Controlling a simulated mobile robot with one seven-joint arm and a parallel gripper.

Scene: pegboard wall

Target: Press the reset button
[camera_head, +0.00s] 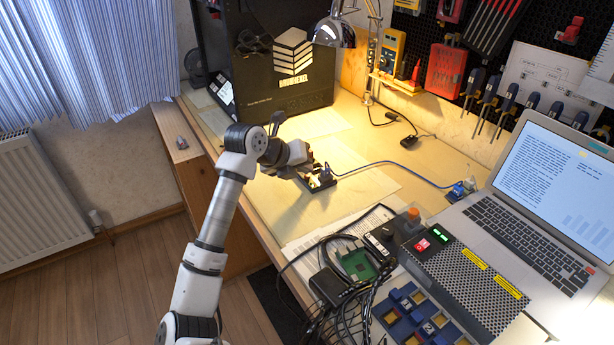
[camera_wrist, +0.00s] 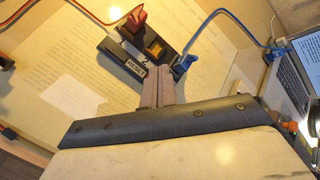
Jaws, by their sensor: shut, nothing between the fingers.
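A small black device (camera_wrist: 118,52) with a white RESET label (camera_wrist: 133,66) lies on the bench in the wrist view. An orange-yellow square button (camera_wrist: 154,47) sits on it just beyond the label. In the head view the device (camera_head: 322,183) shows small, partly behind my gripper (camera_head: 303,170). In the wrist view my gripper (camera_wrist: 158,72) is shut and empty, its fingertips close to the near edge of the device, beside the label and short of the orange-yellow button. I cannot tell whether the fingertips touch the device.
A blue plug (camera_wrist: 183,65) and cable leave the device's right side; red connectors (camera_wrist: 132,22) sit at its far left. Paper sheets lie beneath. A laptop (camera_head: 520,220), a perforated metal box (camera_head: 470,280) and a green circuit board (camera_head: 357,264) stand to the right and front.

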